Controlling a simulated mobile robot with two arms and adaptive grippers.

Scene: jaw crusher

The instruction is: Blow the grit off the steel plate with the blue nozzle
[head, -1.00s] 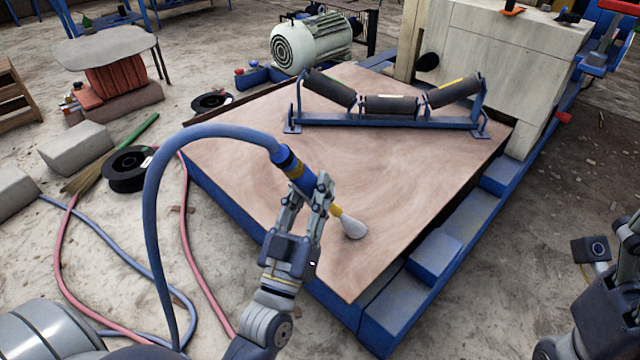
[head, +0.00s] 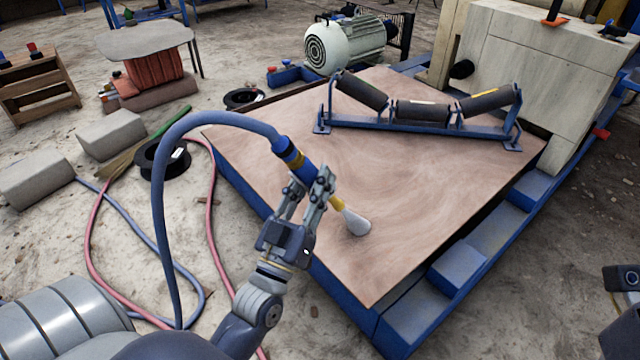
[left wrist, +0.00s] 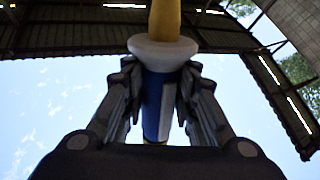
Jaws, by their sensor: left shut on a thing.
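The blue nozzle (head: 292,157) has a yellow band and is fed by a blue hose. My left gripper (head: 312,188) is shut around its body and holds it tilted, tip down, over the near left part of the steel plate (head: 440,185). A pale cone (head: 356,222) extends from the tip towards the plate; I cannot tell whether it touches. The plate is brownish with swirling dusty marks; separate grit grains are too small to tell. The left wrist view shows the nozzle (left wrist: 158,100) between both fingers, with a white collar. Part of my right gripper (head: 622,280) shows at the right edge.
A roller frame (head: 415,122) with three dark rollers stands on the plate's far side. The pale crusher body (head: 530,80) is behind it at right. Blue beams (head: 460,268) edge the plate. Black spools (head: 160,160), stone blocks and red and blue hoses lie on the left floor.

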